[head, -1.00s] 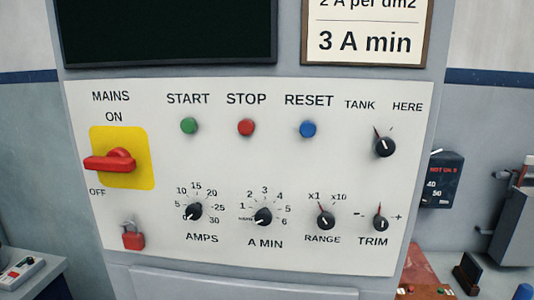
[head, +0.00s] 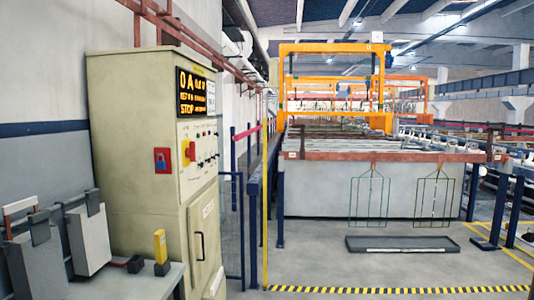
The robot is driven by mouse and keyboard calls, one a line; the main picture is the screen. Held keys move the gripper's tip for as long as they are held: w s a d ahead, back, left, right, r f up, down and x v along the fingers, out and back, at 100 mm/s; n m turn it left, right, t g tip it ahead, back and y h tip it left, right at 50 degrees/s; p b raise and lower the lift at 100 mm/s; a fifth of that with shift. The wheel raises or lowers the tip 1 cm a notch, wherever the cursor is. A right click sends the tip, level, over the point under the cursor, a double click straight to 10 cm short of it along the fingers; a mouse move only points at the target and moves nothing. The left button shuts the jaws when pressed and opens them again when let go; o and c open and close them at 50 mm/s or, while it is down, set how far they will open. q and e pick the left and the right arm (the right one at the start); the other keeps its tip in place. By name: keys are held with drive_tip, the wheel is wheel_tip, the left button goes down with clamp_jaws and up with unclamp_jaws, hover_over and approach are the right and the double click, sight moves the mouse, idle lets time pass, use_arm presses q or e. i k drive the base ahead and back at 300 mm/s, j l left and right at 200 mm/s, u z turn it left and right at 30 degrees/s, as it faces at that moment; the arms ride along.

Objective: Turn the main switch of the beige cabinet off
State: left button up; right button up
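The beige cabinet (head: 138,160) stands left of the middle in the head view, its side toward me and its front seen at a slant. On its front is a red switch handle (head: 192,151) on a yellow plate (head: 185,156). The handle looks upright, but its labels are too small to read. A lit display (head: 195,93) above shows "0 A" and "STOP" in yellow. A red plate with a blue padlock-like piece (head: 161,161) is on the cabinet's side. Neither of my grippers is in view.
A grey bench (head: 150,284) with grey units (head: 87,234) and a yellow-and-black device (head: 160,250) stands before the cabinet at left. A blue post and railing (head: 256,220) stand right of it. Open floor (head: 330,270) with a striped line lies at right.

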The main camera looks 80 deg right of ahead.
sight(190, 152)
drive_tip(key=z, duration=1.9)
drive_tip(key=i+l+z, duration=0.5)
drive_tip(key=i, duration=0.5)
drive_tip(key=i+z, duration=0.4)
drive_tip(key=i, duration=0.5)
drive_tip(key=i+u, duration=0.15)
drive_tip(key=i, duration=0.3)
drive_tip(key=i+l+u, duration=0.15)
drive_tip(key=i, duration=0.25)
drive_tip(key=i+l+u, duration=0.15)
drive_tip(key=i, duration=0.3)
drive_tip(key=i+l+u, duration=0.15)
drive_tip(key=i, duration=0.3)
